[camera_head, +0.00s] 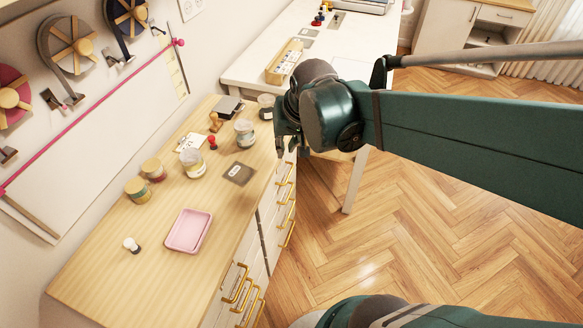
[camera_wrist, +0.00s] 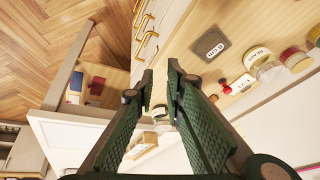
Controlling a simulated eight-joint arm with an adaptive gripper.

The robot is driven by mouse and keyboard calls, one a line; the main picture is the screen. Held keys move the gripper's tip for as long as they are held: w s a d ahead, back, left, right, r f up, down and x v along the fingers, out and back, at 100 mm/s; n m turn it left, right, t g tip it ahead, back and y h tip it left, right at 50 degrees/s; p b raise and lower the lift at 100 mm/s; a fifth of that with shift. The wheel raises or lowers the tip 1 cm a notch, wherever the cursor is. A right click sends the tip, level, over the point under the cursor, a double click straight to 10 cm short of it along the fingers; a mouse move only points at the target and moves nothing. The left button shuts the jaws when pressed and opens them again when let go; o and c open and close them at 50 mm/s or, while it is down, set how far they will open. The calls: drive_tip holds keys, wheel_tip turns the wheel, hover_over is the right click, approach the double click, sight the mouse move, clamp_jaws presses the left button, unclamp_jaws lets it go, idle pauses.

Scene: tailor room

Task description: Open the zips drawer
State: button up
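The wooden-topped cabinet (camera_head: 120,245) has white drawer fronts with gold handles in two groups. The nearer handles (camera_head: 238,290) are at the bottom of the head view and the farther handles (camera_head: 287,190) are below my gripper. Those I can see look closed. I cannot read a label telling which drawer is for zips. My gripper (camera_head: 285,152) is above the cabinet's far front edge, its fingers pointing down. In the wrist view its two fingers (camera_wrist: 160,70) stand apart with nothing between them. Gold handles (camera_wrist: 145,35) show beyond the fingertips, not touched.
Jars (camera_head: 193,163), a pink tray (camera_head: 189,231) and a dark labelled card (camera_head: 239,173) are on the cabinet top. A white table (camera_head: 250,72) stands beyond. Floor (camera_head: 400,250) before the drawers is clear.

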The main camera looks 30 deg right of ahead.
drive_tip(key=w+d+f+m+g, duration=0.2)
drive_tip(key=w+d+f+m, duration=0.1)
drive_tip(key=w+d+f, duration=0.3)
drive_tip(key=m+g+y+p, duration=0.1)
drive_tip(key=m+y, duration=0.1)
approach(291, 171)
drive_tip(key=shift+w+a+r, duration=0.15)
drive_tip(key=shift+a, duration=0.15)
idle(0.4)
drive_tip(key=shift+h, duration=0.3)
drive_tip(key=shift+w+a+f+b, duration=0.15)
drive_tip(key=shift+f+b, duration=0.2)
drive_tip(key=shift+f, duration=0.9)
drive_tip(key=shift+w+a+f+b, duration=0.2)
drive_tip(key=shift+f+b, duration=0.1)
drive_tip(key=shift+f, duration=1)
drive_tip(key=shift+w+a+f+b, duration=0.15)
drive_tip(key=shift+f+b, duration=0.2)
drive_tip(key=shift+f, duration=0.9)
clamp_jaws()
